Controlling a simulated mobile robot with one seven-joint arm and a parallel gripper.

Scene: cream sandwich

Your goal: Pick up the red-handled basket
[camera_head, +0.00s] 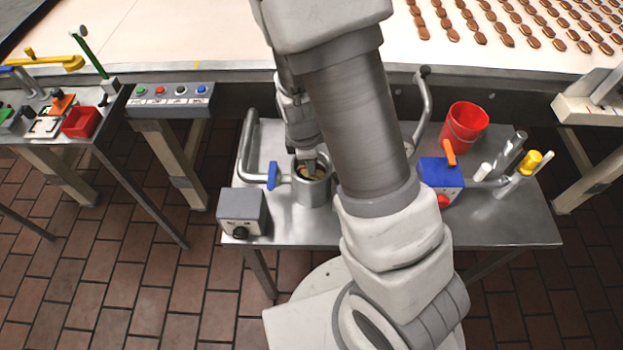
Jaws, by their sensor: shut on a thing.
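My gripper (308,165) points down at the mouth of a round steel pot (312,192) on the metal table. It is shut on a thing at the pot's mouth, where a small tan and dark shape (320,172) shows. My fingers and arm hide much of this spot. I cannot make out a red handle there, so I cannot tell whether the held thing is the red-handled basket. A red bucket (465,125) stands apart at the table's right rear.
A blue lever (272,176) and grey box (240,212) are left of the pot. A blue box (440,173) and an upright steel tube (510,150) stand right on the steel table (500,229). A conveyor (200,40) with biscuits runs behind.

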